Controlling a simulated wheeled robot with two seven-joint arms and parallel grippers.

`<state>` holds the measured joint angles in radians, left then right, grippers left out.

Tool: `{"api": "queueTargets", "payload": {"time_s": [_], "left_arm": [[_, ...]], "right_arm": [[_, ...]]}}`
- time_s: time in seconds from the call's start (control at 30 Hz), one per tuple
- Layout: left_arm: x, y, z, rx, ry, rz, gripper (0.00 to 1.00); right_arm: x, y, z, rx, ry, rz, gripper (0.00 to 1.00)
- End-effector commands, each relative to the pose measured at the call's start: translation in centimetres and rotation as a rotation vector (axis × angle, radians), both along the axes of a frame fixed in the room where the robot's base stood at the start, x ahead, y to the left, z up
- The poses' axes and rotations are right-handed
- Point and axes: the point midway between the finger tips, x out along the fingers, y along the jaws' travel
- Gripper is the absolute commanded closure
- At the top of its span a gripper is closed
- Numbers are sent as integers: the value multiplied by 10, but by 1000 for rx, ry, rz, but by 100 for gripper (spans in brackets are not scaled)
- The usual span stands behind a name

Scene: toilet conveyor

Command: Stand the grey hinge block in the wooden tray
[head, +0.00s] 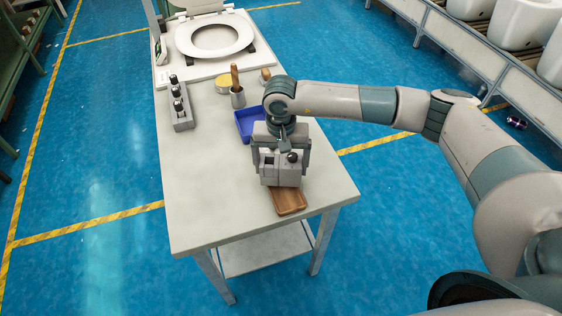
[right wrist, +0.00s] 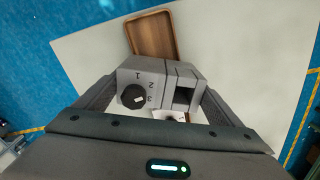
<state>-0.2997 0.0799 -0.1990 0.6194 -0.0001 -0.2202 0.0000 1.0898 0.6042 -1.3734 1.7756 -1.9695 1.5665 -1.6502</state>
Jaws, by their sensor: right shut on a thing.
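The grey hinge block (head: 283,176) is between the fingers of my right gripper (head: 281,158), near the front right of the table. In the right wrist view the block (right wrist: 147,78) shows printed numbers, a round black part and a square opening. The right gripper (right wrist: 160,98) is shut on it, with one finger at each side. I cannot tell the exact height of the block. My left gripper is not in view.
Behind the gripper is a blue bin (head: 245,124). A grey holder (head: 181,112) with black-topped pieces stands at the left, and a metal cup (head: 238,98) with a wooden handle stands farther back. A toilet seat (head: 215,38) lies at the far end. The front left tabletop (head: 215,195) is clear.

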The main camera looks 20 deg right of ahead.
Motion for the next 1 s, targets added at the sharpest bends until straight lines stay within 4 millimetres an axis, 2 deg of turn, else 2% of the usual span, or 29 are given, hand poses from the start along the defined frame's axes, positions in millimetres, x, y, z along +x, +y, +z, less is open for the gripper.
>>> {"api": "queueTargets", "payload": {"time_s": [0.07, 0.53, 0.57, 0.6, 1.0], "left_arm": [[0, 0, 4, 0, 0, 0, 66], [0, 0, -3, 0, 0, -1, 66], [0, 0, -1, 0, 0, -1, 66], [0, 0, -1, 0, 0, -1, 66], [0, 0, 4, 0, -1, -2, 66]], "right_arm": [[0, 0, -3, 0, -1, -1, 42], [1, 0, -9, 0, -2, 0, 42], [0, 0, -8, 0, -1, 0, 4], [0, 0, -8, 0, -1, 0, 0], [0, 0, -4, 0, -1, 0, 0]]}}
